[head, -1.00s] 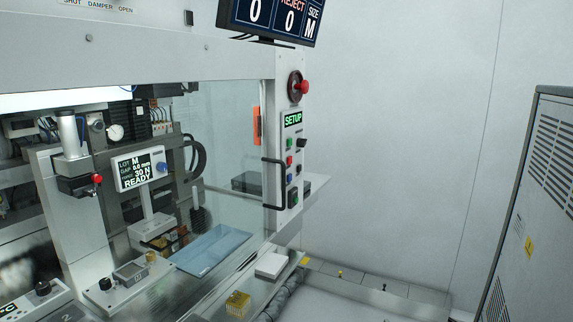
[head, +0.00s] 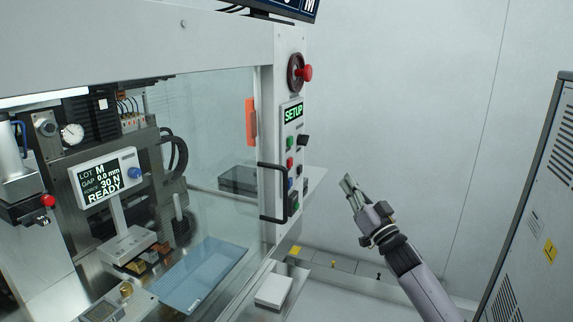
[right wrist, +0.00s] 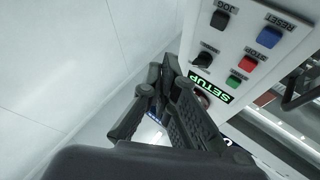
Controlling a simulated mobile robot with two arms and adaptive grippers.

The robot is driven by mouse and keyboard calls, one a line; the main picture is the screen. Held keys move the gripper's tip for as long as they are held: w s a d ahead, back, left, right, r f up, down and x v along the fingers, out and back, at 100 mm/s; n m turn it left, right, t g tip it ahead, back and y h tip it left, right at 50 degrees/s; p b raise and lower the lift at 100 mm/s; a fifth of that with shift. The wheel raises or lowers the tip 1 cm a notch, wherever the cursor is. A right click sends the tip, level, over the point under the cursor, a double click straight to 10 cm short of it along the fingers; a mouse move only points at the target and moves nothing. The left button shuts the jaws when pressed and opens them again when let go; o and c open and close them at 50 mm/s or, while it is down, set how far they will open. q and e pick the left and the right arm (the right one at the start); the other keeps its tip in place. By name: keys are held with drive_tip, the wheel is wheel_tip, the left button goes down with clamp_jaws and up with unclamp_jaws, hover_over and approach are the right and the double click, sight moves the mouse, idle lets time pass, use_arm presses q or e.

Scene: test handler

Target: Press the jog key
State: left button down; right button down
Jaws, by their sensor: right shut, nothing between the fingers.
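The jog key is a black key (right wrist: 220,19) under the label JOG at the top of the right wrist view. In the head view it is a small dark key (head: 305,186) low on the right side of the control panel (head: 283,215). My right gripper (head: 348,184) is shut and empty, to the right of the panel and apart from it. In the right wrist view its fingertips (right wrist: 162,70) are beside the panel's edge, near the SETUP display (right wrist: 211,87). My left gripper is not in view.
Near the jog key are a blue RESET key (right wrist: 268,37), a red STOP key (right wrist: 247,62), a green key (right wrist: 233,82) and a black knob (right wrist: 203,60). A red emergency button (head: 305,72) and a black door handle (head: 262,192) stick out. A grey cabinet (head: 535,220) stands at right.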

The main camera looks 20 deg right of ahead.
sight(300, 170)
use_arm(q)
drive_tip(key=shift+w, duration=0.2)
use_arm(e)
drive_tip(key=shift+w+a+r, duration=0.1)
drive_tip(key=shift+a+r, duration=0.15)
drive_tip(key=shift+r, duration=0.75)
use_arm(q)
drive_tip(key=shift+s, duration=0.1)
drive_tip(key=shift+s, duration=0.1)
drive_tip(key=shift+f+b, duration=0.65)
drive_tip(key=shift+b, duration=0.05)
use_arm(e)
drive_tip(key=w+a, duration=0.5)
drive_tip(key=w, duration=0.1)
drive_tip(key=shift+w+a, duration=0.35)
drive_tip(key=shift+a, duration=0.05)
drive_tip(key=shift+w+a, duration=0.25)
drive_tip(key=shift+w, duration=0.05)
